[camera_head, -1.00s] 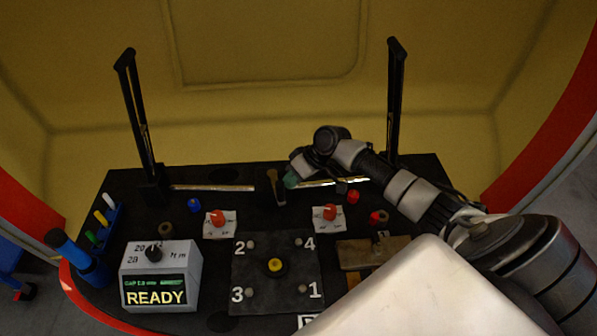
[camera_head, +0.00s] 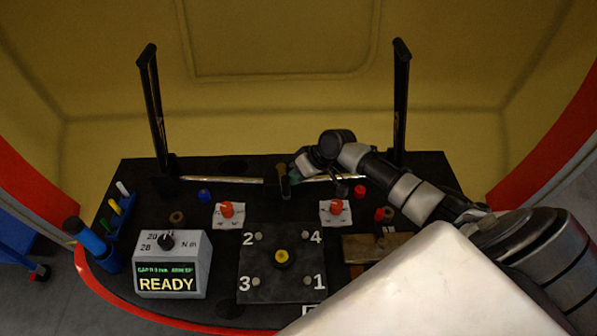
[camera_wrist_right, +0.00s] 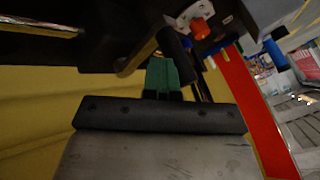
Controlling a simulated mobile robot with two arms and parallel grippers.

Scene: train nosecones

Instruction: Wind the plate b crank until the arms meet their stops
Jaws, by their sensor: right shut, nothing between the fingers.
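A crank (camera_head: 283,182) stands at the back middle of the black bench, between two pale metal bars. In the right wrist view its brass-coloured arm (camera_wrist_right: 136,60) and dark round handle (camera_wrist_right: 177,52) show close ahead. My right gripper (camera_head: 296,179), with green fingertips, is shut and empty right beside the crank. In the right wrist view the green fingertips (camera_wrist_right: 162,74) lie next to the handle; I cannot tell whether they touch it. Two tall black arms, the left one (camera_head: 154,110) and the right one (camera_head: 399,105), stand nearly upright at the back. My left gripper is out of view.
A dark numbered plate (camera_head: 259,288) lies at the front middle. A grey box reading READY (camera_head: 200,260) stands to its left. Red knobs on white plates (camera_head: 226,210) and small coloured parts lie between. A yellow shell (camera_head: 280,100) closes off the back.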

